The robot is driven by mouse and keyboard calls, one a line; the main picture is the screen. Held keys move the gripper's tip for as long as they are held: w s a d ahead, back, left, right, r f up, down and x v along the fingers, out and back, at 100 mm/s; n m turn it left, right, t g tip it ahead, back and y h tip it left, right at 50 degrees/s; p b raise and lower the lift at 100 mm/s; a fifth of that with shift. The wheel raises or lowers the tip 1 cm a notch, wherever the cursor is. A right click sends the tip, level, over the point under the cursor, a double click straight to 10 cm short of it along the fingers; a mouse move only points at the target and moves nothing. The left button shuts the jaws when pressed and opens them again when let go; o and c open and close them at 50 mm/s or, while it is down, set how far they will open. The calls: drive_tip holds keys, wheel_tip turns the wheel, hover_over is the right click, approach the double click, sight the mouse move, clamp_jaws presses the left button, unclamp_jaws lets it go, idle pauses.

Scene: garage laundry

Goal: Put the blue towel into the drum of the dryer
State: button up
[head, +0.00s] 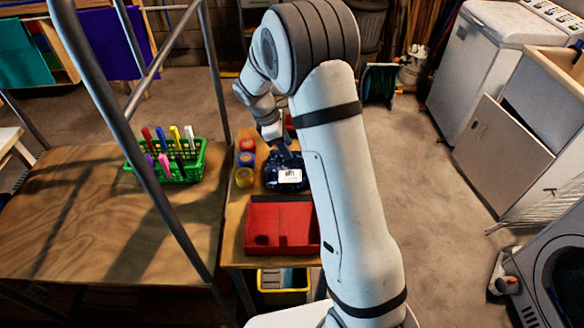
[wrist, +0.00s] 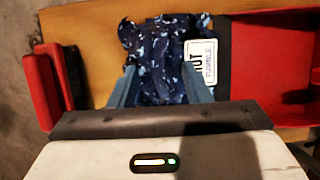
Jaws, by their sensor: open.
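The blue towel (head: 283,171) is a crumpled dark blue cloth with light spots, lying on a narrow wooden table behind a red tray. It also shows in the wrist view (wrist: 152,62), with a white printed label (wrist: 200,62) at its right side. My gripper (head: 287,152) is open over the towel. In the wrist view its two fingers (wrist: 160,86) stand either side of the cloth; I cannot tell whether they touch it. A grey front-loading machine with a round dark opening, apparently the dryer (head: 548,262), is cut off at the lower right; its drum interior is not clearly visible.
The red tray (head: 262,208) is in front of the towel. Several round coloured containers (head: 245,160) stand left of it. A green basket (head: 180,165) of pens sits on the left bench behind metal posts. A white appliance (head: 475,75) is at upper right.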

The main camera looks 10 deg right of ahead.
sight(290, 166)
drive_tip(key=x, duration=0.3)
drive_tip(key=shift+s+d+f, duration=0.1)
drive_tip(key=shift+f, duration=0.2)
clamp_jaws()
idle(0.4)
